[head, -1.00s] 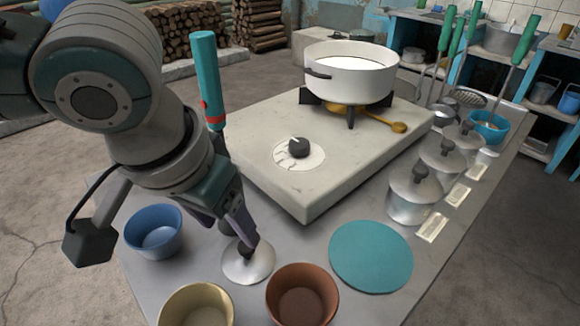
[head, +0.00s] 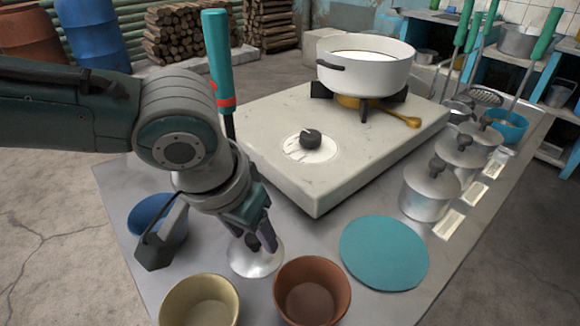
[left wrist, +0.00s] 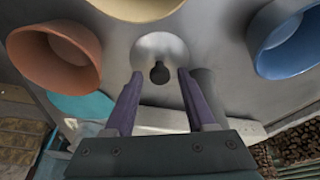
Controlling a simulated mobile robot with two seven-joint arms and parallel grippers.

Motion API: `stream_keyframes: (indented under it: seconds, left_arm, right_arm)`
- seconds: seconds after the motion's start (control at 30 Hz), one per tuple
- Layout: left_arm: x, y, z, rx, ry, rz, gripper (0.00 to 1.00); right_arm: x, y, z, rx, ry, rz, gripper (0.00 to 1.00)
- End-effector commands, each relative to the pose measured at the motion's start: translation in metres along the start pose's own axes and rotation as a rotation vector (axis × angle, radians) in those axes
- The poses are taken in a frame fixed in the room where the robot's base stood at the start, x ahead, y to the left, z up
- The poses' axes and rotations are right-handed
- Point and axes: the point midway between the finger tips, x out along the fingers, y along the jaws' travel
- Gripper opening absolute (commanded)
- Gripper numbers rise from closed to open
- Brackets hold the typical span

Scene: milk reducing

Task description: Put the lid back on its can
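A round silver lid (head: 252,262) with a dark knob lies on the table between the blue bowl and the brown bowl. In the left wrist view the lid (left wrist: 158,48) shows beyond my fingertips, its knob (left wrist: 160,73) between their lines. My left gripper (head: 262,243) points down at the lid; its two fingers (left wrist: 160,76) are apart, with nothing gripped. Whether they touch the knob I cannot tell. Several silver cans stand in a row at the right; the nearest can (head: 428,192) wears a lid. The farthest one's top is unclear. My right gripper is not in view.
A blue bowl (head: 157,219), a cream bowl (head: 199,302) and a brown bowl (head: 312,291) surround the lid. A teal disc (head: 384,253) lies before the cans. The stove block (head: 330,180) carries a white pot (head: 366,72).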

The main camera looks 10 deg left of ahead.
Motion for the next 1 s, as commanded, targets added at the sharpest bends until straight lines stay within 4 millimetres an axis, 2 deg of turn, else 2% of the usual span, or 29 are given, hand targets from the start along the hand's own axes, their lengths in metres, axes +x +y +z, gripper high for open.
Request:
stream_keyframes:
  seconds: [0.07,0.47,1.0]
  left_arm:
    - [-0.0001,-0.0001,0.0001,0.000,0.000,0.000,0.45]
    - [-0.0001,-0.0001,0.0002,0.000,0.000,0.000,0.00]
    - [-0.0043,-0.0001,-0.0013,-0.001,0.000,0.000,0.00]
  right_arm:
    - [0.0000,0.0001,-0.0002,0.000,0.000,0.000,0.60]
    - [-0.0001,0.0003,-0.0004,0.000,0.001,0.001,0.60]
    - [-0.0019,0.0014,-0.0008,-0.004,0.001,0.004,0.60]
